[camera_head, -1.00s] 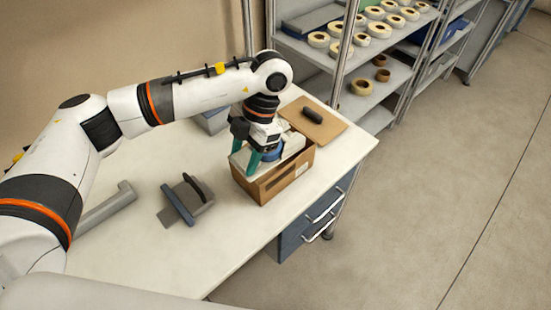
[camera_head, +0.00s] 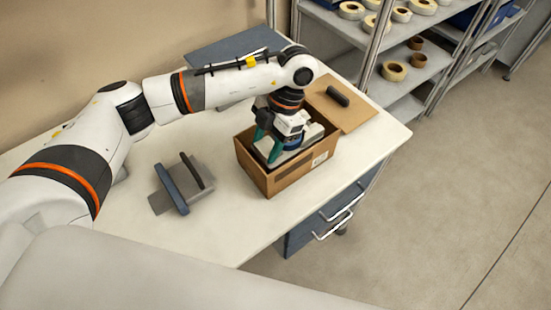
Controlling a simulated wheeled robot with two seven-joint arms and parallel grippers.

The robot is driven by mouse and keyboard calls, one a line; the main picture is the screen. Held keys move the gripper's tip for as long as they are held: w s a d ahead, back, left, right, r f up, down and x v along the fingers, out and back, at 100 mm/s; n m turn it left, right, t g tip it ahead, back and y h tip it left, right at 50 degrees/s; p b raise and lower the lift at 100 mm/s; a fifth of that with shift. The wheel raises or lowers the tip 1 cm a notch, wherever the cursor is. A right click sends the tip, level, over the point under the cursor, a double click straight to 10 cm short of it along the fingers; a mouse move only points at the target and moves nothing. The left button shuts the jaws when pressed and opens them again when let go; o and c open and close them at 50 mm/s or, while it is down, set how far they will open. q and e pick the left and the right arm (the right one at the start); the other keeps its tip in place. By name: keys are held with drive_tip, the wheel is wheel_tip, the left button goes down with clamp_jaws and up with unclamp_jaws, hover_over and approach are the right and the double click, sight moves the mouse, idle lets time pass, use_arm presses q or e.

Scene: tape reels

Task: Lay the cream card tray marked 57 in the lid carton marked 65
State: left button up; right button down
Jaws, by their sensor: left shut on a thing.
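The lid carton (camera_head: 285,180) is an open brown cardboard box on the white table, with a pale label on its side. My left gripper (camera_head: 271,152) reaches down into it from above, with teal fingers. It is shut on a pale, flat piece, the cream card tray (camera_head: 311,134), which lies low inside the carton walls. The gripper and wrist hide much of the tray, and I cannot tell whether it touches the carton floor. The numbers are too small to read. My right gripper is out of view.
A brown board (camera_head: 357,110) with a dark handle lies behind the carton. A grey tool with a blue bar (camera_head: 172,188) lies left of it. The table front (camera_head: 225,225) is clear. Shelves (camera_head: 405,80) with tape reels stand beyond.

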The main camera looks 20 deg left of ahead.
sight(268, 170)
use_arm(q)
wheel_tip(268, 170, down, 6)
drive_tip(key=shift+f, duration=0.4)
drive_tip(key=o, duration=0.6)
drive_tip(key=shift+f, duration=0.15)
drive_tip(key=o, duration=0.5)
drive_tip(key=shift+r, duration=0.3)
drive_tip(key=b+v, duration=0.1)
drive_tip(key=v, duration=1)
drive_tip(key=shift+w+d+r, duration=0.1)
drive_tip(key=shift+d+r, duration=0.05)
drive_tip(key=shift+r, duration=0.25)
